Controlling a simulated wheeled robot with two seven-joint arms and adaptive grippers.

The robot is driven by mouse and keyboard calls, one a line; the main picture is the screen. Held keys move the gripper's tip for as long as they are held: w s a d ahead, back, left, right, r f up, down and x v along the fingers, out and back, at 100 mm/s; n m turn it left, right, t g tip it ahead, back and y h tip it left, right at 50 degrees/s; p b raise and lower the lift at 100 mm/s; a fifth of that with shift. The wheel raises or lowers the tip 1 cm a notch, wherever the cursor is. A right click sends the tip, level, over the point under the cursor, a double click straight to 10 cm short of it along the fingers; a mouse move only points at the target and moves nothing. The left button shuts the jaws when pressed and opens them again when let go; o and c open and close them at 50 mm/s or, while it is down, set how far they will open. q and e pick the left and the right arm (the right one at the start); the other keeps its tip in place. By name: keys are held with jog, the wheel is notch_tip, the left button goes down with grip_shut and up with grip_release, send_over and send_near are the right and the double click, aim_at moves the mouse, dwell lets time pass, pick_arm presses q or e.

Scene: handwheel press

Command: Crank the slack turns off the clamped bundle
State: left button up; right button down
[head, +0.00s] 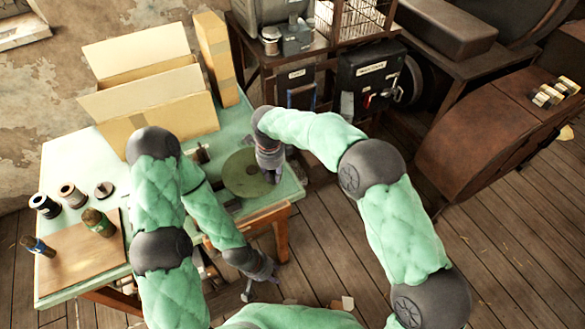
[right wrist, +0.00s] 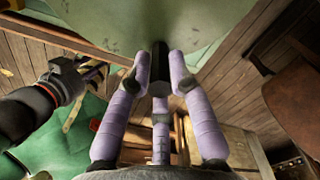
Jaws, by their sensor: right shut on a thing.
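A round green handwheel (head: 243,174) lies flat at the right end of the pale green table; its surface also fills the top of the right wrist view (right wrist: 215,22). My right gripper (head: 268,176) reaches down onto the wheel's right side. In the right wrist view its lilac fingers (right wrist: 160,80) are shut around a dark upright handle (right wrist: 160,58) near the wheel. My left gripper (head: 262,281) hangs off the table's front edge, apart from the wheel, with its fingers spread and nothing seen between them. The clamped bundle cannot be made out; my left arm covers part of the table.
An open cardboard box (head: 150,105) and a tall carton (head: 215,60) stand at the table's back. Spools (head: 73,195) and bottles (head: 97,222) are at the left, by a brown board (head: 80,262). A dark machine (head: 370,80) stands behind.

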jog(key=shift+s+a, duration=0.65)
jog(key=shift+s, duration=0.3)
jog(key=shift+s+a, duration=0.75)
jog(key=shift+a, duration=0.1)
jog(key=c, duration=1.1)
grip_release()
jog(key=shift+r, duration=0.1)
notch_tip(320, 180, up, 12)
jog(key=shift+f, duration=0.15)
